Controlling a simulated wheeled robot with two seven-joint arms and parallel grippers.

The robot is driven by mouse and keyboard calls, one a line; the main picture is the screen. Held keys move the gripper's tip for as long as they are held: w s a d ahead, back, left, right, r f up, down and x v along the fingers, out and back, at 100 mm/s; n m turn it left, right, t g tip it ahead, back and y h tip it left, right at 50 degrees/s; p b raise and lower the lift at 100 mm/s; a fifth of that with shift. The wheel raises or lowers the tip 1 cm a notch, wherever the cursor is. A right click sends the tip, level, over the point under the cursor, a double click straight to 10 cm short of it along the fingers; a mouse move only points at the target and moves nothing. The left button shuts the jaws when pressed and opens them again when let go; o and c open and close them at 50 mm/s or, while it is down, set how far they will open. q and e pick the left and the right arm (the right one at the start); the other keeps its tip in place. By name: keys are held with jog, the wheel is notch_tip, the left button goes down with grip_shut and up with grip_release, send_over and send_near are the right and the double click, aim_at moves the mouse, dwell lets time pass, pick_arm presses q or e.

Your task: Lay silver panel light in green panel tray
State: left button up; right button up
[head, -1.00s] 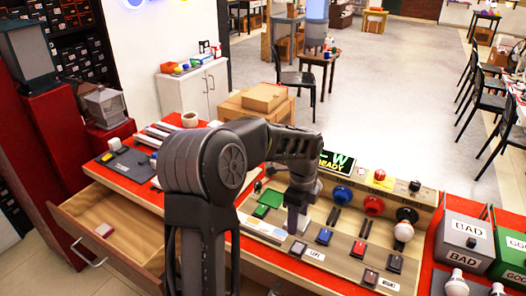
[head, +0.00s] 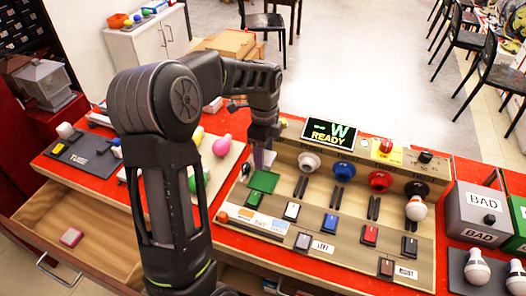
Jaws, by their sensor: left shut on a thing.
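The green panel tray (head: 264,181) is a flat green square at the left part of the wooden test board. My left gripper (head: 263,150) points down just above and behind the tray's far edge. It is shut on a small pale grey piece, which looks like the silver panel light (head: 269,159). My fingers hide part of it, and it appears held above the board, apart from the tray. My right gripper is not in view.
The test board (head: 335,260) carries colored switches, sockets, a bulb and a READY display (head: 329,133). Colored bulbs (head: 222,146) lie left of the tray, partly behind my arm. The grey BAD box (head: 478,213) stands at right. An open drawer (head: 75,225) juts out front left.

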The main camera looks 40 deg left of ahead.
pick_arm(q)
jog(key=b, duration=0.5)
send_over(264, 181)
notch_tip(264, 181, down, 6)
jog(key=shift+r, duration=0.1)
jog(key=shift+f, duration=0.8)
jog(key=shift+a+f+b, duration=0.1)
jog(key=shift+f+b, duration=0.3)
jog(key=shift+f, duration=0.15)
dwell(0.4)
jog(key=o, duration=1.5)
jog(key=shift+c, duration=0.2)
jog(key=shift+r, duration=0.1)
notch_tip(264, 181, up, 6)
jog(key=shift+r, duration=0.85)
